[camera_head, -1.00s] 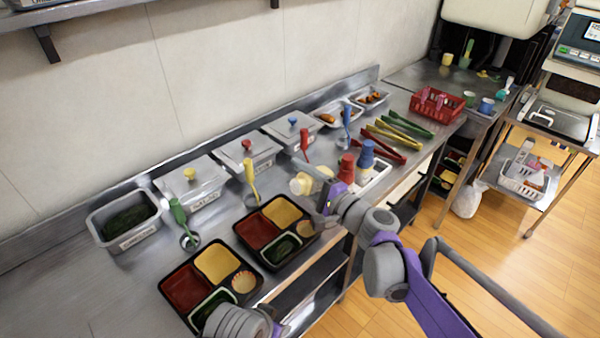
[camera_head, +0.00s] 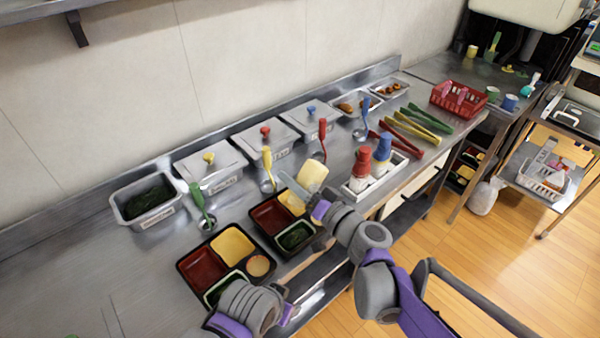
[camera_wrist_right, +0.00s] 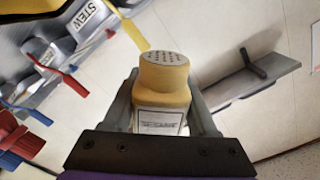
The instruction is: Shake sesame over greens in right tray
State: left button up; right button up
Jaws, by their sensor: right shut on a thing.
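My right gripper (camera_head: 318,193) is shut on a pale yellow shaker (camera_head: 312,174), held above the back right of the right tray (camera_head: 258,228). In the right wrist view the shaker (camera_wrist_right: 163,90) sits between the fingers, with a perforated top and a white label too blurred to read. The right tray is black, with red and yellow compartments and a dark green one holding greens (camera_head: 296,236) at its front. My right wrist partly covers the tray's right side. No sesame grains can be made out. My left arm enters at the bottom; its gripper fingers are not visible.
The left tray (camera_head: 181,265) lies close by, partly behind my left arm. Lidded steel pans and a pan of greens (camera_head: 116,212) line the wall. Upright ladles stand before them. Red-capped (camera_head: 361,162) and blue-capped bottles stand in a white holder to the right, near tongs.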

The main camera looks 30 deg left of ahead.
jog(key=shift+s+a+f+n+b, duration=0.15)
jog(key=shift+f+n+b, duration=0.35)
jog(key=shift+f, duration=0.45)
jog(key=shift+s+d+f+n+b, duration=0.1)
jog(key=shift+f+n+b, duration=0.35)
jog(key=shift+f, duration=0.45)
notch_tip(320, 180, down, 4)
jog(key=shift+r+b, duration=0.1)
jog(key=shift+b, duration=1.1)
jog(key=shift+r, duration=0.15)
notch_tip(320, 180, up, 4)
jog(key=p, duration=0.3)
jog(key=shift+f, duration=0.25)
